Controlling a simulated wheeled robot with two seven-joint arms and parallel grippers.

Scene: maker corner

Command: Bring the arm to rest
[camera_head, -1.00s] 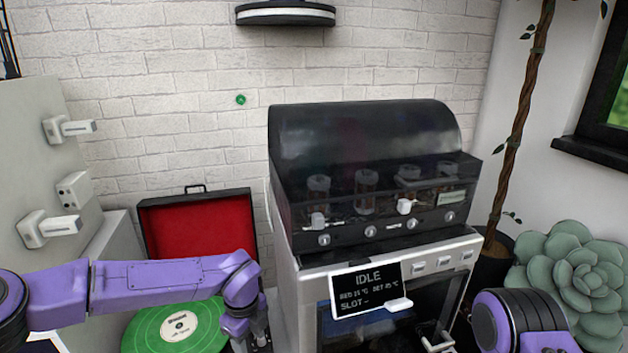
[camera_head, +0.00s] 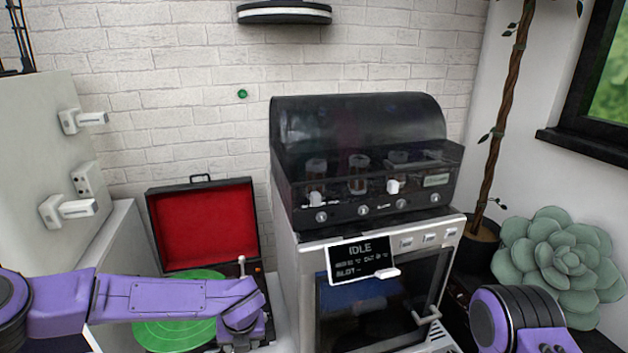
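My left arm (camera_head: 165,298) comes in from the left, across the front of an open record player with a green record (camera_head: 175,335). Its wrist bends down near the record player's right side. The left fingers are hidden or below the picture's edge, so their opening does not show. My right arm (camera_head: 515,318) shows only as a purple and black link at the lower right. The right gripper is out of the picture.
A machine with a dark hood (camera_head: 360,120), a screen reading IDLE (camera_head: 361,262) and a door handle (camera_head: 428,316) stands in the middle. The red-lined lid (camera_head: 205,225) stands open. A succulent (camera_head: 556,262) is at the right, and a grey cabinet (camera_head: 40,150) at the left.

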